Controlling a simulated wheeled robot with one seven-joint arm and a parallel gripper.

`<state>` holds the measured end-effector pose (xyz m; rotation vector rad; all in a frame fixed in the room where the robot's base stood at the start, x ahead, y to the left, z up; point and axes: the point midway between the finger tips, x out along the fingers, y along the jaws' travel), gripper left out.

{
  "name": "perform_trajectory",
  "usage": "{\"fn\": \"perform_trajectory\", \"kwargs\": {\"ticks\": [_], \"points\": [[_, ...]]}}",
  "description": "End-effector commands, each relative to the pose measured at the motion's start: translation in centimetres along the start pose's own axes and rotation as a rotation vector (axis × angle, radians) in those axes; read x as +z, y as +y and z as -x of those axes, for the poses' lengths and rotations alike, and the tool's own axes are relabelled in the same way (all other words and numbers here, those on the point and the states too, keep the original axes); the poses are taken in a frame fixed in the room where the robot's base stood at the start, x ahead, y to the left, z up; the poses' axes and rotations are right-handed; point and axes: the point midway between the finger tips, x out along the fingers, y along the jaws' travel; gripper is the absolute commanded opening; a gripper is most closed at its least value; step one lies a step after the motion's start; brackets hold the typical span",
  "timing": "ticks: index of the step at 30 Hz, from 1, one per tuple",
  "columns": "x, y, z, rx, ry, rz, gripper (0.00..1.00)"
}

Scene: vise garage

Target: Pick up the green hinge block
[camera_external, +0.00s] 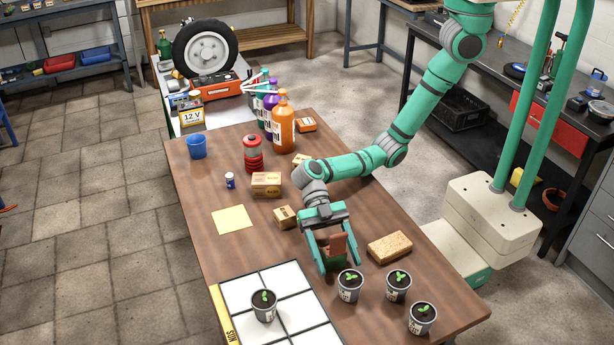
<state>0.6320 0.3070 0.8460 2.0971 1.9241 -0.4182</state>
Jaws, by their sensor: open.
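My gripper (339,266) is over the right front part of the table, pointing down, with its two teal fingers apart. Between the fingers is a small block, dark green low down (331,262) with a reddish-brown upright part above; it looks like the green hinge block. The fingers stand on either side of it and partly cover it. I cannot tell whether either finger touches it.
The wooden table (200,225) holds a white tiled panel (240,293), several potted seedlings (350,285), a sponge-like block (390,247), small cartons (266,184), a yellow sheet (232,219), a blue cup (197,146) and bottles (282,120). A pot stands close to the gripper's right finger.

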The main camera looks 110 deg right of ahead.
Motion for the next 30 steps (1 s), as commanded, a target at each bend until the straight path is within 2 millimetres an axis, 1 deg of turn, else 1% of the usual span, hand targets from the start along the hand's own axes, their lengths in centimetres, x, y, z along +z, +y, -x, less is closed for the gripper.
{"fn": "perform_trajectory", "kwargs": {"ticks": [1,3,5,12,13,19,30], "points": [[0.0,0.0,-0.7,0.000,0.000,0.000,0.66],[0.0,0.0,-1.4,-0.001,-0.001,0.000,0.66],[0.0,0.0,-1.7,0.000,0.000,0.000,0.66],[0.0,0.0,-1.9,0.001,0.000,0.000,0.66],[0.0,0.0,-1.9,0.001,0.000,0.000,0.63],[0.0,0.0,-1.9,0.001,0.000,-0.001,0.16],[-0.4,0.0,-1.7,0.001,0.001,0.000,0.16]]}}
